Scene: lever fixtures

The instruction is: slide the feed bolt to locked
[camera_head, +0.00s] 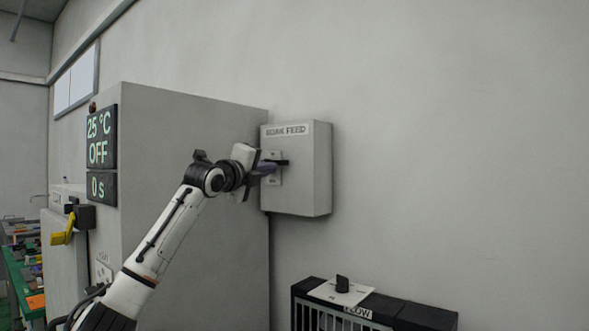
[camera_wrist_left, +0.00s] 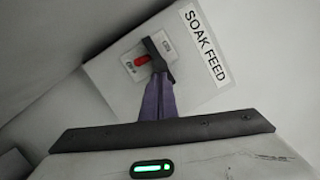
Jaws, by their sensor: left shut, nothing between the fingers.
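The feed bolt is a black bar handle (camera_head: 283,162) on a pale plate, on the front of a grey box (camera_head: 318,165) fixed to the wall. In the left wrist view the black handle (camera_wrist_left: 156,54) stands on the plate beside a red patch (camera_wrist_left: 141,60). The box label reads SOAK FEED there, and the small words on the plate are too small to read. My left gripper (camera_head: 270,168) is shut and empty. Its purple fingers (camera_wrist_left: 160,88) reach up to the handle and seem to touch or nearly touch it. My right gripper is out of view.
A large grey cabinet (camera_head: 185,120) stands left of the box, with a display (camera_head: 101,137) reading 25 °C OFF and a yellow lever (camera_head: 63,236). The wall right of the box is bare.

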